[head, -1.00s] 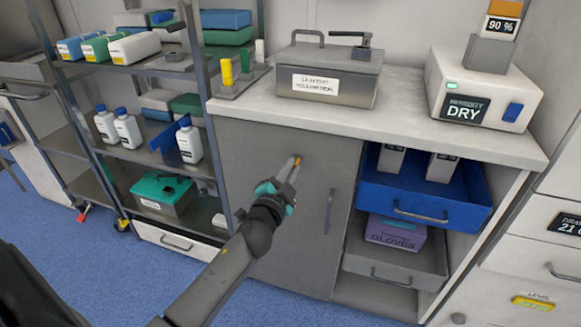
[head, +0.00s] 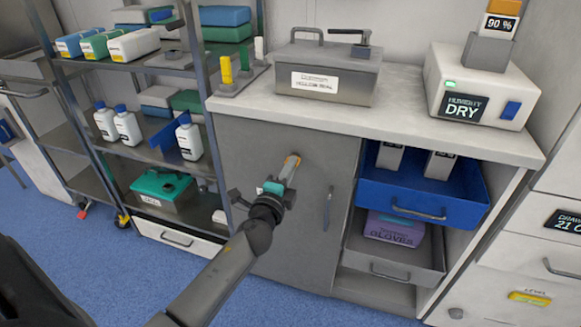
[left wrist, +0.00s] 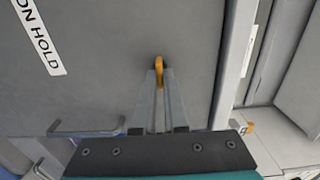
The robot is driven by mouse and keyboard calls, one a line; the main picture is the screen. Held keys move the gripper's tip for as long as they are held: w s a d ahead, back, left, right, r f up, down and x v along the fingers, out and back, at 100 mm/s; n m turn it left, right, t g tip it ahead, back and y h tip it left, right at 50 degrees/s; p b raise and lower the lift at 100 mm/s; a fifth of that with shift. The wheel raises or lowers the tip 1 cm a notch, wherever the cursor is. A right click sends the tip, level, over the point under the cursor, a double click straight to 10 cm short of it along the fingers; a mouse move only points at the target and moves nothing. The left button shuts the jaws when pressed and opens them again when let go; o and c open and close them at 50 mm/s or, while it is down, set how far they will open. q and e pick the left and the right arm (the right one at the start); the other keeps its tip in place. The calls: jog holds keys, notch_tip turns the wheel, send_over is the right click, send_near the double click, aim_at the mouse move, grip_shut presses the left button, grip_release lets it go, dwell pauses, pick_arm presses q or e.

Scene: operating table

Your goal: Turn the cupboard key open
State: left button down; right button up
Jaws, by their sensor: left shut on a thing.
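The cupboard door (head: 250,165) is plain grey and looks shut, with an upright bar handle (head: 329,207) near its right edge. The small orange key (head: 293,158) is at the door's upper middle, and it also shows in the left wrist view (left wrist: 158,72). My left gripper (head: 290,166) reaches it from below left, and its fingertips are shut on the key. The fingers hide part of the key and the lock, so I cannot tell how far it is turned. My right gripper is in neither view.
A worktop (head: 400,130) above the door bears a grey metal box (head: 328,75) and a humidity unit (head: 480,90). To the right are an open blue drawer (head: 425,190) and a grey tray (head: 395,260).

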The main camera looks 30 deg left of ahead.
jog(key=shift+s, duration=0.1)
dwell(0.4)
pick_arm(q)
jog(key=c, duration=1)
grip_release()
jog(key=shift+o, duration=0.2)
jog(key=shift+s, duration=0.15)
jog(key=v, duration=1.5)
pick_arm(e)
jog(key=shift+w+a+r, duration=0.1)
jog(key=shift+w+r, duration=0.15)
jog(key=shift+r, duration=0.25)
pick_arm(q)
jog(key=shift+d, duration=0.1)
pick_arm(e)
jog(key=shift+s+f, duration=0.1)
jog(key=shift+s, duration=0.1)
